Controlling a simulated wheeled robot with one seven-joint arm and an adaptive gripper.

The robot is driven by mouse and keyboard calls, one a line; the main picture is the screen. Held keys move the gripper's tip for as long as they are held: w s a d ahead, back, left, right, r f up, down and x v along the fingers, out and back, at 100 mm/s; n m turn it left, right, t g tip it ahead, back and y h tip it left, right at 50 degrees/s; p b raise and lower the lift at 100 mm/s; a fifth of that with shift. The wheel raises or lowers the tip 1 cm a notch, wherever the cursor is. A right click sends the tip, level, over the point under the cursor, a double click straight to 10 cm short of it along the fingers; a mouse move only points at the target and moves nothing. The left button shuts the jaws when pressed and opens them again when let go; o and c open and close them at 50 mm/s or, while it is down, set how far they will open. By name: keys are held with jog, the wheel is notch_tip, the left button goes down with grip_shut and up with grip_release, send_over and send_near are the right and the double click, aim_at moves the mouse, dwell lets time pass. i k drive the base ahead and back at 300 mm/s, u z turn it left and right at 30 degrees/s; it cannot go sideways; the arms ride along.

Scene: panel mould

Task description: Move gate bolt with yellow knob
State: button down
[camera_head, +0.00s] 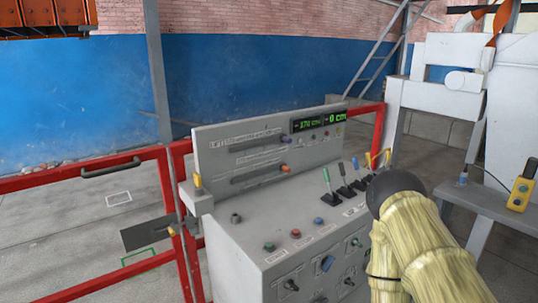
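A red-framed gate (85,181) stands to the left of the grey control panel. A dark grey plate (143,235) is fixed across its right side, and a small yellow-orange knob (171,231) shows at the plate's right end, by the gate post. The knob is small, and I cannot tell the exact position of the bolt there. A second yellow knob (197,181) stands upright on the left corner block of the panel. My arm, in a yellowish cover, rises at the lower right, well apart from both knobs. My gripper does not show.
The grey control panel (262,236) with buttons, levers and green displays fills the middle. A grey side table (500,205) with a yellow hand control (521,188) is at right. Red rails flank the panel. Open floor shows behind the gate.

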aim_at(171, 231)
jog(key=u, duration=2.75)
jog(key=i, duration=1.95)
jog(key=z, duration=3.05)
